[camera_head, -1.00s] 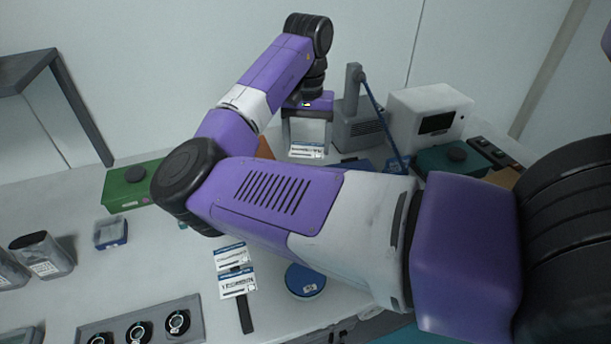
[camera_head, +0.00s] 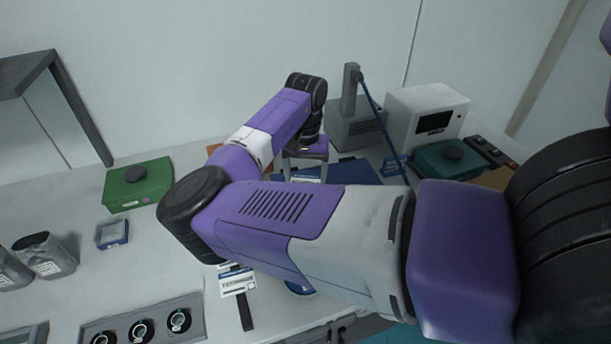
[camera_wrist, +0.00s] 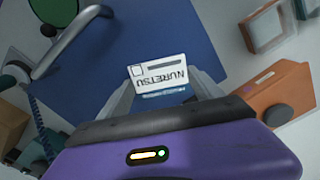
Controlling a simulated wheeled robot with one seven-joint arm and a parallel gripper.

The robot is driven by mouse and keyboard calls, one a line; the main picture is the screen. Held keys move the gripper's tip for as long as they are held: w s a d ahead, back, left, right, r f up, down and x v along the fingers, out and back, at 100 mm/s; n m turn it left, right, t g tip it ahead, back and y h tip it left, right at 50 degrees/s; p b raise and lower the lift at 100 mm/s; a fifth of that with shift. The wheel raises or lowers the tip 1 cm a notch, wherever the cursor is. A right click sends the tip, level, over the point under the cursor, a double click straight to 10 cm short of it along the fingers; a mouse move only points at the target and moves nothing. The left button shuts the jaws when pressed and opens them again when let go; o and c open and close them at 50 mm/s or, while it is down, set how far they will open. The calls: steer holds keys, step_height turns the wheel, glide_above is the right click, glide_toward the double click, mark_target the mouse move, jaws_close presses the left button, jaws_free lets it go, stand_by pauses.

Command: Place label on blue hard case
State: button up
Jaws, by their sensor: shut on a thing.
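My gripper (camera_head: 305,172) is shut on a white label with a blue edge strip. In the wrist view the label (camera_wrist: 158,73) sits between the two fingertips, with its dark print upside down. Behind it lies the flat blue surface of the blue hard case (camera_wrist: 215,38). In the head view the case (camera_head: 358,171) shows beside and behind the gripper, partly hidden by my arm. The label is over the case in the wrist view. I cannot tell whether it touches the surface.
A green box (camera_head: 138,186) stands at left and a teal box (camera_head: 450,161) at right. A grey instrument (camera_head: 357,125) and a white device (camera_head: 427,111) stand behind. In the wrist view, an orange box (camera_wrist: 278,95) is at right and a grey curved handle (camera_wrist: 68,42) at left.

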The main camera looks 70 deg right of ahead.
mark_target(306, 182)
steer(key=shift+f, duration=0.25)
steer(key=shift+s+a+f, duration=0.15)
steer(key=shift+f, duration=0.5)
steer(key=o, duration=1.4)
steer(key=shift+f, duration=0.1)
steer(key=shift+o, duration=0.2)
step_height(306, 182, up, 14)
steer(key=b, duration=0.2)
